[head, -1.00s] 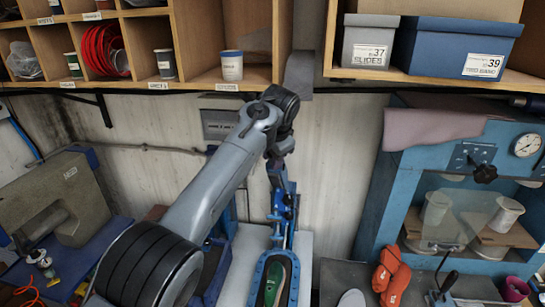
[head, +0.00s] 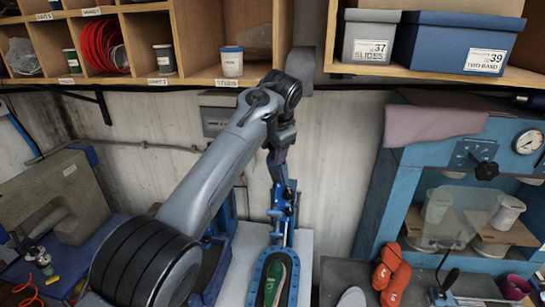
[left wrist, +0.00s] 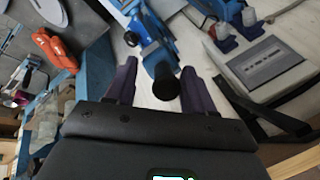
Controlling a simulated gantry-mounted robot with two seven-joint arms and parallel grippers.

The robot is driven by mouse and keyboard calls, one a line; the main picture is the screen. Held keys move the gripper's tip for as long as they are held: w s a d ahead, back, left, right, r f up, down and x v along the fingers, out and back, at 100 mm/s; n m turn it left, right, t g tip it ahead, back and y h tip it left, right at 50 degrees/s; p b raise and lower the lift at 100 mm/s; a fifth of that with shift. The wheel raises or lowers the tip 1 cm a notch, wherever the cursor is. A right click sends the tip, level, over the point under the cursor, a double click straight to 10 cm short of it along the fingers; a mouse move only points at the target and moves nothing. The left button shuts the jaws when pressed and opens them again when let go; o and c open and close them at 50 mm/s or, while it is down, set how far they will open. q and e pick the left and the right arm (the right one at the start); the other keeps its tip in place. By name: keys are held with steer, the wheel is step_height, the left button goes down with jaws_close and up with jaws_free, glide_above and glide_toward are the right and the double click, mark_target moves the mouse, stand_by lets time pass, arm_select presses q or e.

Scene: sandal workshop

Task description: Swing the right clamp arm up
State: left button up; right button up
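The blue clamp fixture (head: 283,225) stands on a light board near the wall, with an upright blue arm. A green sandal sole (head: 274,281) lies in its blue frame below. My left gripper (head: 278,156) points down at the top of the upright clamp arm. In the left wrist view its purple fingers (left wrist: 160,88) are apart, on either side of a black round knob (left wrist: 166,90) at the end of a blue clamp part (left wrist: 153,50). Gaps show beside the knob. Which clamp arm this is, I cannot tell. My right gripper is not in view.
Shelves with boxes (head: 455,45) and cups hang above. A blue press (head: 385,165) stands at the right, with orange sandals (head: 391,274) before it. A grey-beige machine (head: 60,195) stands at the left.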

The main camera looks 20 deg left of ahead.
arm_select(q)
steer(key=v, duration=0.8)
steer(key=shift+r, duration=0.1)
